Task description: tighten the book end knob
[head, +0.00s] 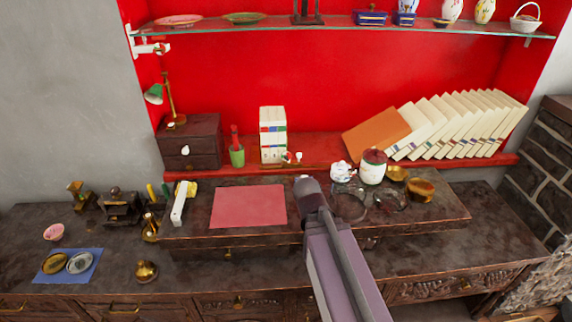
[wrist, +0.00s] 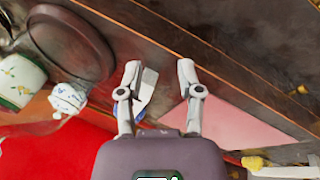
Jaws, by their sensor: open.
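In the head view, a row of upright white books (head: 272,138) stands on the red shelf. Small white and reddish pieces (head: 291,157) sit at its lower right; I cannot make out clearly which is the book end knob. A tilted row of cream books (head: 455,125) leans on the shelf at the right. In the wrist view, my gripper (wrist: 158,74) is open, its fingers apart. A small white and blue piece (wrist: 147,86) shows between them, nearer the left finger; its identity and contact are unclear. In the head view, my arm hides the gripper's fingers.
A pink mat (head: 249,206) lies on the raised dark board, left of my arm. A white and blue teapot-like piece (head: 341,172), a lidded jar (head: 373,167) and a brass bowl (head: 420,190) stand right of it. A glass shelf (head: 340,27) runs above.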

